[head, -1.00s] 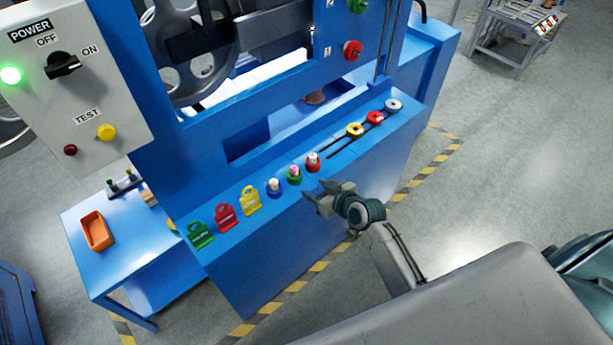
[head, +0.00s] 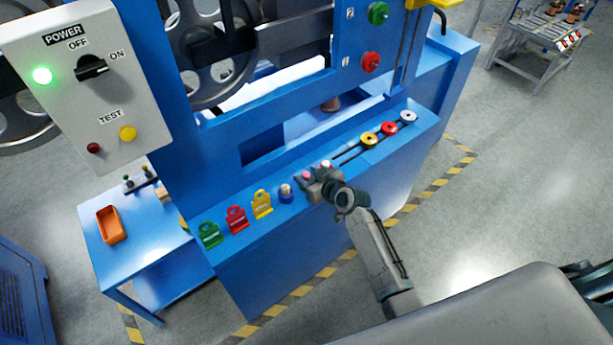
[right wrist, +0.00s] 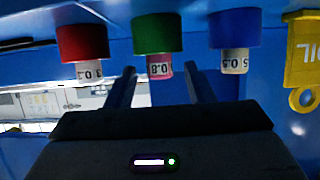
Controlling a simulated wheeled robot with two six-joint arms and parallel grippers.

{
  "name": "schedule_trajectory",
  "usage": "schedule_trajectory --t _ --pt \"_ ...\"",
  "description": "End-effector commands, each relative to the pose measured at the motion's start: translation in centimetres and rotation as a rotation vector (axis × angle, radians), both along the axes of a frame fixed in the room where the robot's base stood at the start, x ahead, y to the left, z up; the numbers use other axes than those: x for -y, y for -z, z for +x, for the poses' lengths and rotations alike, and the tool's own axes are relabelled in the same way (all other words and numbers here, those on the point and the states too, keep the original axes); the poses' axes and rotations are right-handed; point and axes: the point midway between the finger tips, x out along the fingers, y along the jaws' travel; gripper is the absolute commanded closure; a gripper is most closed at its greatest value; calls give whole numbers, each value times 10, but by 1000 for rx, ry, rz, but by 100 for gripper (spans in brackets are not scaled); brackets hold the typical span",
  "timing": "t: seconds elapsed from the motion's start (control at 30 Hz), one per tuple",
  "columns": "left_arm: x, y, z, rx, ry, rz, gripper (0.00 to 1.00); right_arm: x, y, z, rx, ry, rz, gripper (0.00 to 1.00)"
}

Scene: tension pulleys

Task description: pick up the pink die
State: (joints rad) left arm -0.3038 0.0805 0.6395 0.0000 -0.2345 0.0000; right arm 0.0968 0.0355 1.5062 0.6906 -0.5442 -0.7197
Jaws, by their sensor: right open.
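The pink die (right wrist: 159,66) stands in a green holder (right wrist: 159,33) in the right wrist view, which shows the row upside down. In the head view a bit of the pink die (head: 306,175) shows at my right gripper (head: 313,182), which hides most of the green holder. In the right wrist view the fingers of my right gripper (right wrist: 160,88) are open, one on each side of the pink die. I cannot tell whether they touch it. My left gripper is not in view.
A red holder (right wrist: 82,42) and a blue holder (right wrist: 234,29), each with a whitish die, flank the green one closely. Yellow (head: 261,205), red (head: 237,219) and green (head: 210,234) tags stand left on the ledge. Yellow, red and white pulleys (head: 389,129) sit right.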

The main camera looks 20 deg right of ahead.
Motion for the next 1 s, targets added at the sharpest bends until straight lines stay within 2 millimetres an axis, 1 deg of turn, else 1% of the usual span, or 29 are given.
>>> schedule_trajectory --t 0.03,0.13,0.37,0.4,0.47,0.6,0.63,0.87,1.0 --pt "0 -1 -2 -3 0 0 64 -2 1 5 0 0 1 52" --pt "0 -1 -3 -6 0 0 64 -4 4 10 0 0 1 52" --pt "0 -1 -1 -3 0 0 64 -4 5 11 0 0 0 52" --pt "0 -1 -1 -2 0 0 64 -4 5 11 0 0 0 56" --pt "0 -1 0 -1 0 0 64 -4 6 11 0 0 0 68" --pt "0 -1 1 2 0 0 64 -4 6 11 0 0 0 95" --pt "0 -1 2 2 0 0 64 -4 5 11 0 0 0 100" --pt "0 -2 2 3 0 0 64 -4 5 11 0 0 0 100" --pt "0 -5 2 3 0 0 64 -4 1 11 0 0 -1 100"
